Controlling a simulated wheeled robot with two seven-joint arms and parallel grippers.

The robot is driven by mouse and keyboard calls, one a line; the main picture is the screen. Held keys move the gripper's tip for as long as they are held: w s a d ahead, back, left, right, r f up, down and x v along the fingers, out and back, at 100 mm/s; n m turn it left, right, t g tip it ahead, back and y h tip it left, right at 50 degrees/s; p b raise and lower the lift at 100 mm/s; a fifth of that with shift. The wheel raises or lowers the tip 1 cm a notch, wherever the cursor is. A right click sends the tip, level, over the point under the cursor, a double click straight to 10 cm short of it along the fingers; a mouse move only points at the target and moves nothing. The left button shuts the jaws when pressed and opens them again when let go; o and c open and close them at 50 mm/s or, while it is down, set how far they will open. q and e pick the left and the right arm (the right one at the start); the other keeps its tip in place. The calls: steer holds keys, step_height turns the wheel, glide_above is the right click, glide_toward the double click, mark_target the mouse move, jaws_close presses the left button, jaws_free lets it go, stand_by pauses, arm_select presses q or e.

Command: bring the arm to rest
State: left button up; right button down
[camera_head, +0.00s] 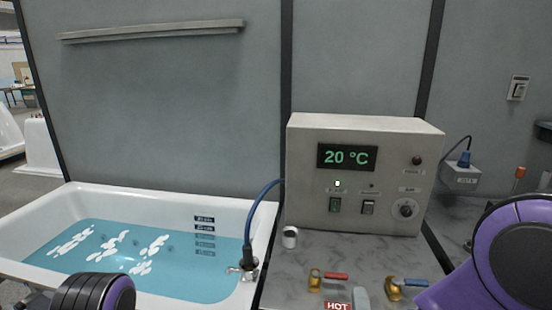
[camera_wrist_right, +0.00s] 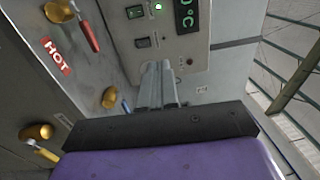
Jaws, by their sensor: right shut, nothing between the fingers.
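My right gripper (camera_wrist_right: 158,72) is shut and empty; its two grey fingers lie together in the wrist view. It points toward the front of the control box, which fills the upper part of that view. In the head view my purple right arm fills the lower right corner, and I cannot make out the fingers there. A black and purple part of my left arm shows at the bottom left; the left gripper itself is out of view.
A white bathtub (camera_head: 262,215) with water and floating white pieces stands at left. The control box (camera_head: 300,160) reads 20 °C. Valves with a red handle (camera_head: 335,276) and a blue handle (camera_head: 412,282), a HOT label (camera_head: 338,306) and a white cup-like piece (camera_head: 290,238) are before it.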

steer(key=s+d+f+n+g+b, duration=0.1)
steer(key=s+d+f+n+g, duration=0.2)
steer(key=f, duration=0.5)
steer(key=s+d+f+n+g+y, duration=0.1)
steer(key=f+n+g, duration=0.2)
steer(key=f+n, duration=0.3)
steer(key=s+d+f+n+g+b, duration=0.1)
steer(key=s+f+n+g, duration=0.15)
steer(key=f, duration=0.65)
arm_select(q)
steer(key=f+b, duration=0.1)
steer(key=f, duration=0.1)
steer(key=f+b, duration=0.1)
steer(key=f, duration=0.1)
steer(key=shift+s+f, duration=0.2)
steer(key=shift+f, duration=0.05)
arm_select(e)
steer(key=s+d+f+g, duration=0.3)
steer(key=s+d+f, duration=0.1)
steer(key=s+f, duration=0.3)
steer(key=s+d+f+n+g+h, duration=0.1)
steer(key=s+d+f+g, duration=0.3)
steer(key=s+f, duration=0.4)
steer(key=s, duration=0.3)
steer(key=shift+s+d, duration=0.15)
steer(key=shift+d, duration=0.25)
steer(key=shift+n, duration=0.25)
stand_by(2.3)
